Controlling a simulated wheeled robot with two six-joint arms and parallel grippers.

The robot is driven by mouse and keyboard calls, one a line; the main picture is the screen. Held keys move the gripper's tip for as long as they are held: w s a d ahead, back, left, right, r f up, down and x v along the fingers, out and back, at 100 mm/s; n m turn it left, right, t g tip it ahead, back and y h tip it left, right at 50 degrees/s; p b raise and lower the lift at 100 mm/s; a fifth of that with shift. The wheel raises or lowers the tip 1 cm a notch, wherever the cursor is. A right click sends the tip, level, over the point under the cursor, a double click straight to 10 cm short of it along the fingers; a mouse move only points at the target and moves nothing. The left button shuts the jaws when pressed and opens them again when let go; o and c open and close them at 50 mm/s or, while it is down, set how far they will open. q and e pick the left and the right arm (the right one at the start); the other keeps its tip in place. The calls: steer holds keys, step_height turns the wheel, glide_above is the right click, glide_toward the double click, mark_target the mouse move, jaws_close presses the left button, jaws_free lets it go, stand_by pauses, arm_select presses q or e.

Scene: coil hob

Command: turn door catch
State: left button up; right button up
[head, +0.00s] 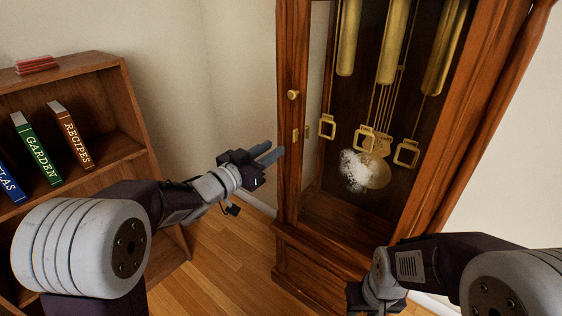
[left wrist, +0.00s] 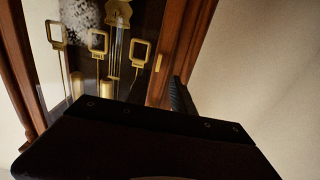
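A tall wooden clock case (head: 290,190) has a door with a round brass knob (head: 293,95) on its left upright. Below the knob sits a small brass catch (head: 295,135), with another small brass piece just right of it. A small brass piece (left wrist: 158,62) also shows on the door frame in the left wrist view. My left gripper (head: 276,149) is left of the catch and a little below it, its two fingers apart with nothing between them. The left wrist view shows one finger (left wrist: 180,97); the housing hides the rest. My right gripper (head: 375,297) is low at the clock's front, fingers hidden.
Behind the glass hang brass weights (head: 394,40) and a pendulum (head: 375,172), with a white blurred patch over the glass or bob. A bookshelf (head: 125,95) with several books stands at the left. Wooden floor (head: 215,265) lies open between shelf and clock.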

mark_target(293, 136)
arm_select(q)
steer(key=b+x, duration=0.1)
steer(key=x, duration=0.6)
steer(key=shift+w+d+b, duration=0.2)
steer(key=shift+d+b, duration=0.15)
steer(key=shift+b, duration=0.05)
steer(key=shift+w+d, duration=0.2)
steer(key=shift+w, duration=0.05)
steer(key=shift+r, duration=0.1)
jaws_close()
